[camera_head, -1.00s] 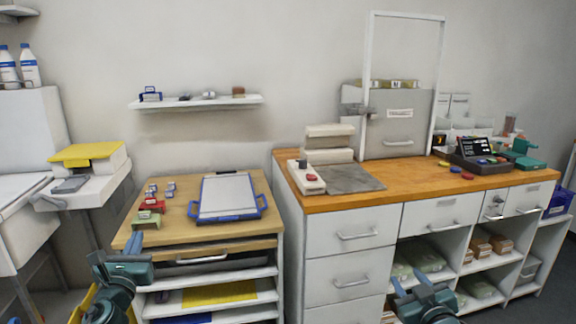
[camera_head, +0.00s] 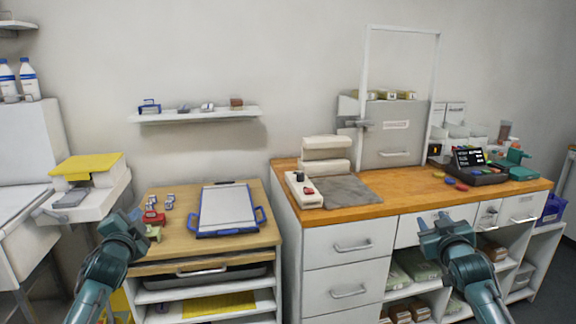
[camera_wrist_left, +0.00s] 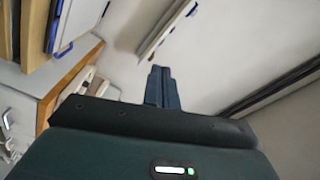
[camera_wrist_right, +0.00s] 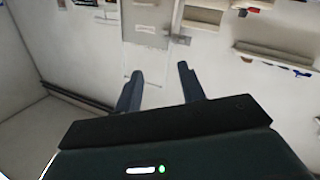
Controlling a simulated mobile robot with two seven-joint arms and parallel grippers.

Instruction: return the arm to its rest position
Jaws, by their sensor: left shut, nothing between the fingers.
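My left gripper (camera_head: 136,214) is in front of the left edge of the small wooden-topped cabinet. In the left wrist view its fingers (camera_wrist_left: 158,72) are together with nothing between them. My right gripper (camera_head: 432,219) is raised in front of the drawers of the long counter. In the right wrist view its two fingers (camera_wrist_right: 160,70) stand apart with nothing between them. Both arms come up from the bottom of the head view.
The wooden top (camera_head: 170,235) bears a blue-handled clipboard tray (camera_head: 228,207) and small red and green items. The long counter (camera_head: 400,197) carries a white-and-red device (camera_head: 304,190), a grey mat (camera_head: 348,191) and a terminal (camera_head: 470,160). A wall shelf (camera_head: 195,116) hangs above.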

